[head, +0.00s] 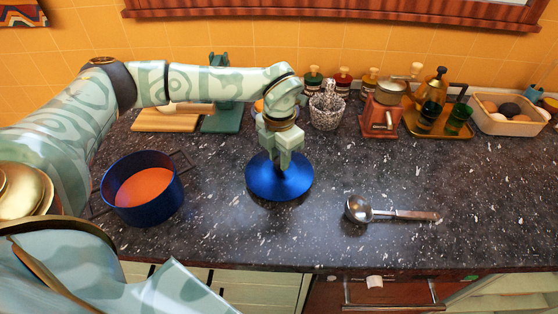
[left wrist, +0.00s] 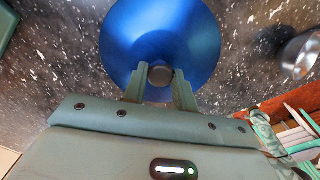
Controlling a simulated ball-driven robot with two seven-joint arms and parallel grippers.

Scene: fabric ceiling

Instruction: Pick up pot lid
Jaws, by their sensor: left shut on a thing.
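The blue pot lid (head: 279,181) is a shiny round disc at the middle of the dark speckled counter in the head view. My left gripper (head: 282,160) reaches down from above and is shut on the lid's knob. In the left wrist view the lid (left wrist: 160,35) fills the top middle, and the gripper's two fingers (left wrist: 160,85) close on the round dark knob (left wrist: 160,77). I cannot tell whether the lid touches the counter. A blue pot (head: 143,195) with orange contents stands uncovered to the left. My right gripper is not in view.
A metal ladle (head: 390,212) lies on the counter to the right of the lid. The counter (head: 230,235) is clear in front.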

